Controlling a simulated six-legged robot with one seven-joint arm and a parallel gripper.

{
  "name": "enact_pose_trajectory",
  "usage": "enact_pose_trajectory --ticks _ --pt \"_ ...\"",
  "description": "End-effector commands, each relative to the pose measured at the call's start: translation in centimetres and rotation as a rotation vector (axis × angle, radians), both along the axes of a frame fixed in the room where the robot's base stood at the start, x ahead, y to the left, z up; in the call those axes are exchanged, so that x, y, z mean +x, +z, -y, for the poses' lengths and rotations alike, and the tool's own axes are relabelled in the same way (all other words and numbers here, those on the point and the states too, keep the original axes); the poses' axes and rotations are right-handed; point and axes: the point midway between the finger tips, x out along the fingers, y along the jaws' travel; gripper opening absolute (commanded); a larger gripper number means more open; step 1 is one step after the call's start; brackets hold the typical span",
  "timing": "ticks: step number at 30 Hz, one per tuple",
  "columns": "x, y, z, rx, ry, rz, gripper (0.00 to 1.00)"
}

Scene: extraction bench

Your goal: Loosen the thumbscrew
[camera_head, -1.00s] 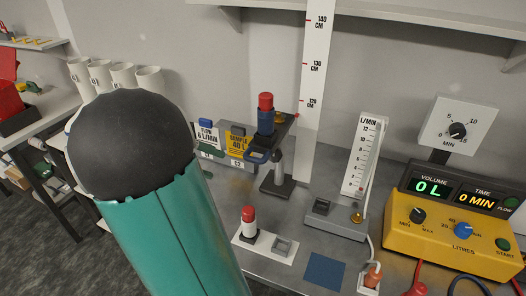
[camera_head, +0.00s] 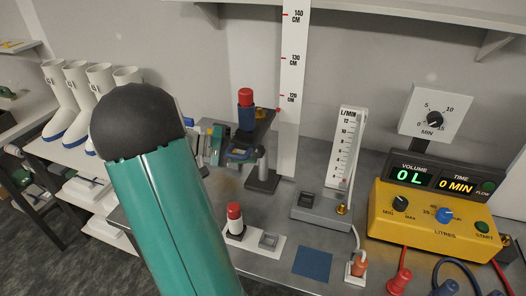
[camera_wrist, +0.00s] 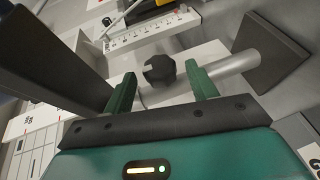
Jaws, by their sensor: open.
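In the wrist view, a black lobed knob (camera_wrist: 160,70), which looks like the thumbscrew, sits by the left end of a grey metal post (camera_wrist: 235,64). A pale mark shows on its side. My gripper (camera_wrist: 162,76) is open, with its green fingers on either side of the knob; I cannot tell whether they touch it. In the head view, the post (camera_head: 263,162) stands on a dark base and carries an arm with a red-capped blue cylinder (camera_head: 246,112). My green arm hides much of the left side there. The knob is not clear in the head view.
A flow meter (camera_head: 344,150) and a yellow pump box (camera_head: 420,222) stand to the right. A blue square (camera_head: 312,264) lies nearby. White boots (camera_head: 75,95) stand at left.

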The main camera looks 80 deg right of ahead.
Motion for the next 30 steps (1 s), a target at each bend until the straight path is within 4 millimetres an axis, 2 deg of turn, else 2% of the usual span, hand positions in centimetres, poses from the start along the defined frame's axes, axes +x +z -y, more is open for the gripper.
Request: enact_pose_trajectory --ticks 1,6,17,18,24,25,30 --pt "-1.0 -0.2 0.2 0.002 -0.004 0.0 0.57" --pt "-3.1 -0.6 0.9 0.001 -0.001 0.001 0.57" --pt "-3.8 -0.8 1.2 0.0 0.001 0.001 0.57" --pt "-3.8 -0.8 1.2 0.0 0.001 0.001 0.56" --pt "-3.8 -0.8 1.2 0.001 0.001 0.001 0.16" --pt "-3.8 -0.8 1.2 0.001 0.001 0.001 0.13" --pt "-3.8 -0.8 1.2 0.001 0.001 -0.005 0.13"
